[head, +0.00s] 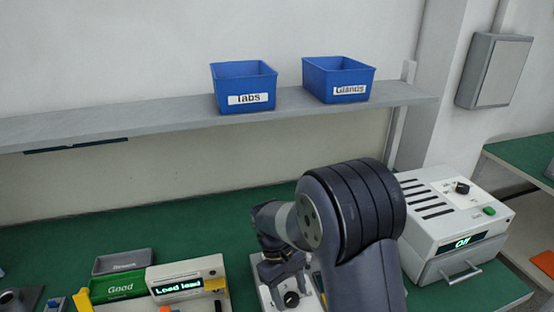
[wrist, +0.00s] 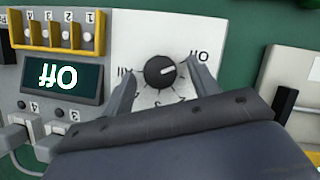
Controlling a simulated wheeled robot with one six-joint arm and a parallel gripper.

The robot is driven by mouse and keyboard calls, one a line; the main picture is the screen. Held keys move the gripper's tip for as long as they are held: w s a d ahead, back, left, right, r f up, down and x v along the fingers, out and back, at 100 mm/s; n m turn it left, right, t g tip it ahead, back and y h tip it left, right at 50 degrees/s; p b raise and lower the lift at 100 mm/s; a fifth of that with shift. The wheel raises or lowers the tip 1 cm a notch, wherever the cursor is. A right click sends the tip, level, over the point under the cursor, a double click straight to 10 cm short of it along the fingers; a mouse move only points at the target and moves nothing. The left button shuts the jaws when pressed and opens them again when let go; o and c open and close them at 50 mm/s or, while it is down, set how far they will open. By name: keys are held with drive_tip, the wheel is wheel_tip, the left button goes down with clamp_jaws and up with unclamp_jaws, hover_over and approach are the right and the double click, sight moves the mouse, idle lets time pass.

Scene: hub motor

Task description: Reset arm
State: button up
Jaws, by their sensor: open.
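My arm reaches over the bench in the head view, and my gripper (head: 284,270) points down at a white panel (head: 262,291) with a black rotary knob (head: 292,299). In the wrist view my gripper (wrist: 159,82) is open, with one finger on each side of the knob (wrist: 160,72). I cannot tell whether the fingers touch it, and nothing is held. The dial has an Off mark and numbers around it, upside down. A screen (wrist: 62,76) beside it reads "Off". My arm hides much of the panel in the head view.
A tester reading "Load lead" (head: 187,279) and a green "Good" bin (head: 118,287) stand left. A white slotted machine reading "Off" (head: 450,217) stands right. Blue "Tabs" (head: 244,86) and "Glands" (head: 338,79) bins sit on a shelf (head: 160,114). Air above the left bench is clear.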

drive_tip(key=m+y+b, duration=0.1)
drive_tip(key=m, duration=0.2)
drive_tip(key=m+y, duration=0.1)
drive_tip(key=m, duration=0.1)
drive_tip(key=shift+w+d+f+m+g+b, duration=0.1)
drive_tip(key=shift+d+m+g+b, duration=0.1)
drive_tip(key=shift+m+g+b, duration=0.2)
drive_tip(key=m+b, duration=0.1)
drive_tip(key=m+y+b, duration=0.1)
drive_tip(key=m, duration=0.1)
drive_tip(key=m+y, duration=0.1)
drive_tip(key=m, duration=0.1)
drive_tip(key=shift+d+f+b, duration=0.1)
drive_tip(key=shift+d+b, duration=0.15)
drive_tip(key=shift+b, duration=0.15)
drive_tip(key=shift+m, duration=0.3)
drive_tip(key=v, duration=0.6)
drive_tip(key=shift+r+p, duration=0.4)
